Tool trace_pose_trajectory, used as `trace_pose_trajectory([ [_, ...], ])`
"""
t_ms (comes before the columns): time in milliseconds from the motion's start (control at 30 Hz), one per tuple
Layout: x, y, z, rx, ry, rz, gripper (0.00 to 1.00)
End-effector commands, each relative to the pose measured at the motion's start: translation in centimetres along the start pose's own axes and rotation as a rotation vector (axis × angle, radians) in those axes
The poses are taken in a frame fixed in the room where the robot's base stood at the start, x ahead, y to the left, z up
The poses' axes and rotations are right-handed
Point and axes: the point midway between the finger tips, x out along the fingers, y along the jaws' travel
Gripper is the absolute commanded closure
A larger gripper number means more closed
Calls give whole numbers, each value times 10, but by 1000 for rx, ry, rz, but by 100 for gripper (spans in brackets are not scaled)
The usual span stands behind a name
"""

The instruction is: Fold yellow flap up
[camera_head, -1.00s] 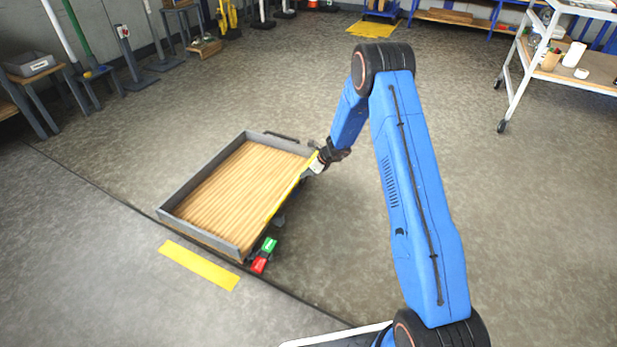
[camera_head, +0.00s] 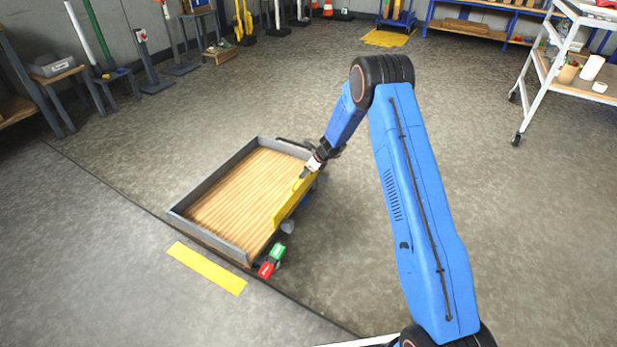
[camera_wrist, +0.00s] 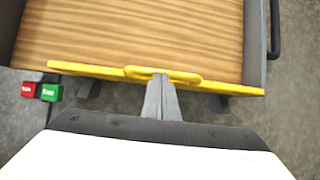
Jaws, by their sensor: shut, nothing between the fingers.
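The yellow flap (camera_head: 287,208) runs along the right side of a grey-walled cart bed (camera_head: 207,184). In the head view its inner face shows and it stands raised, near upright. In the wrist view the flap (camera_wrist: 95,69) is a narrow band seen almost edge-on, with a yellow loop handle (camera_wrist: 185,76) at its middle. My gripper (camera_head: 299,181) is shut and empty at the flap's handle. In the wrist view the closed fingertips (camera_wrist: 160,80) overlap the handle; I cannot tell the exact contact.
The bed has a bare wooden floor (camera_head: 245,190). A red block (camera_head: 266,270) and a green block (camera_head: 277,252) sit at its near right corner. A yellow floor strip (camera_head: 207,268) lies in front. A white trolley (camera_head: 545,75) stands far right. The floor between is clear.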

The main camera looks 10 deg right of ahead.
Motion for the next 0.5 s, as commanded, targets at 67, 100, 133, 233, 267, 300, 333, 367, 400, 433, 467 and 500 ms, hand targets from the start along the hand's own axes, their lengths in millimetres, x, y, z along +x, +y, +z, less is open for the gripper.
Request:
trace_pose_trajectory([
  [67,2,0,4,0,-1,-1,100],
  [100,2,0,5,-1,-1,-1,100],
  [133,3,0,6,-1,-1,0,100],
  [233,4,0,8,-1,0,0,100],
  [267,4,0,8,-1,0,0,100],
  [300,4,0,8,-1,0,0,100],
  [333,4,0,8,-1,0,0,100],
  [367,4,0,9,0,0,0,100],
  [400,4,0,9,0,0,0,100],
  [433,4,0,9,0,0,0,100],
  [467,4,0,9,0,0,0,100],
  [500,4,0,9,0,0,0,100],
])
